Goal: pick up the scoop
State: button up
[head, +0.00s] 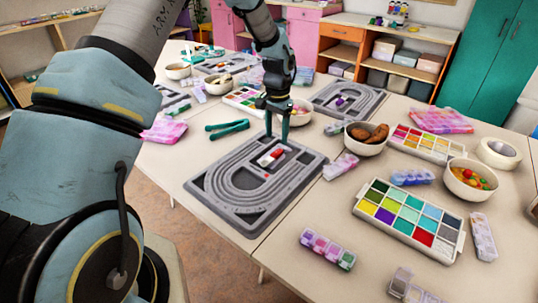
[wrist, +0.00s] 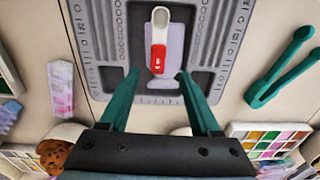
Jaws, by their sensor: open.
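The scoop (wrist: 159,40) has a pale bowl and a red handle. It lies in the middle channel of the grey bead board (wrist: 108,50), and in the wrist view it is above and between my fingertips. In the head view the scoop (head: 271,157) lies near the middle of the grey bead board (head: 203,187). My gripper (wrist: 156,72) is open, with a teal finger on each side and nothing between them. In the head view my gripper (head: 276,138) points down over the far part of the board, close to the scoop. I cannot tell its exact height.
Green tongs (head: 228,127) lie left of the board; they also show in the wrist view (wrist: 282,66). A bowl of brown items (head: 366,138) and a colourful bead tray (head: 408,219) stand to the right. Clear bead boxes (head: 341,166) lie beside the board.

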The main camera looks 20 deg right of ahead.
aim_at(277, 151)
jog(key=shift+d+f+p, duration=0.15)
jog(key=shift+f+p, duration=0.5)
jog(key=shift+f, duration=0.95)
jog(key=shift+d+f+p, duration=0.1)
jog(key=shift+f+p, duration=0.5)
jog(key=shift+f, duration=1)
jog(key=shift+c, duration=0.3)
grip_shut()
